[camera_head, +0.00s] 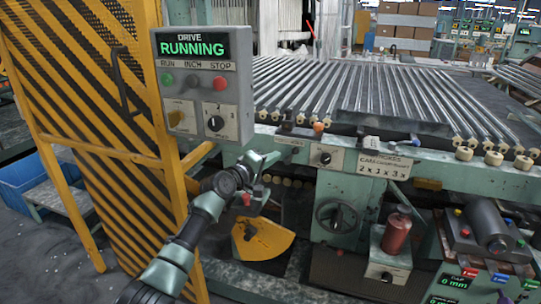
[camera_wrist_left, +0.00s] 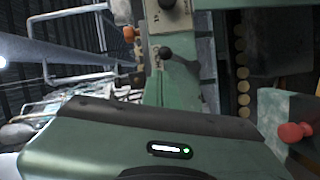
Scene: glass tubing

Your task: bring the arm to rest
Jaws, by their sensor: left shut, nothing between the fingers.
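My left arm (camera_head: 172,268) comes in from the bottom left of the head view. Its left gripper (camera_head: 264,190) is shut and empty, in front of the machine's green frame and to the right of the yellow striped guard. It is below the control box and apart from it as far as I can tell. In the left wrist view a green housing with a small lit indicator (camera_wrist_left: 170,149) fills the bottom, and the fingertips do not show there. My right gripper is not in view.
The control box (camera_head: 205,85) reads RUNNING. The striped guard (camera_head: 90,110) stands at left. A handwheel (camera_head: 337,216), a red bottle (camera_head: 397,230) and a roller unit (camera_head: 487,225) are to the right. Glass tubes (camera_head: 345,85) lie on the machine. A yellow quadrant plate (camera_head: 262,240) is below the gripper.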

